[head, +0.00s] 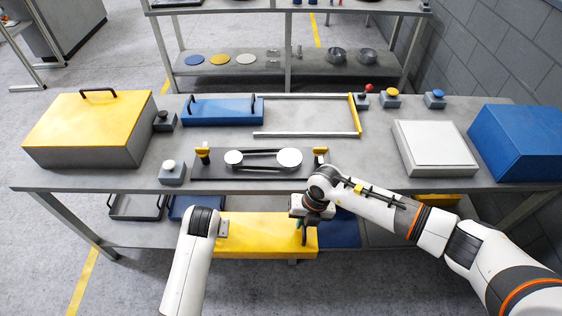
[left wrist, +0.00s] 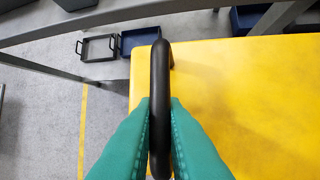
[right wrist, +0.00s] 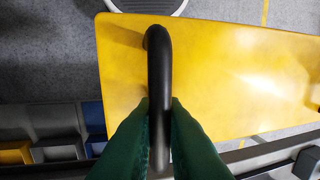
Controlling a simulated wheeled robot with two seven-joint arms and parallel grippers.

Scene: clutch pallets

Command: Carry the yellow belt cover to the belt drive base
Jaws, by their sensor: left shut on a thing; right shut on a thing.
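The yellow belt cover (head: 262,240) is a long box held in the air in front of the table, below its front edge in the head view. It has a black handle near each end. My left gripper (left wrist: 160,115) is shut on one black handle (left wrist: 160,70); in the head view it is mostly hidden behind its wrist. My right gripper (right wrist: 160,115) is shut on the other handle (right wrist: 158,60). The belt drive base (head: 220,176) is a dark plate on the table near the front edge, with two pale pulleys, a belt and a yellow-topped clamp at each end.
On the table (head: 100,178) are a yellow-lidded box (head: 90,130), a blue cover (head: 222,110), a rail frame (head: 305,134), a white-topped box (head: 435,148), a blue box (head: 520,142) and several button boxes. A button box (head: 172,174) stands left of the base. Trays lie on the lower shelf.

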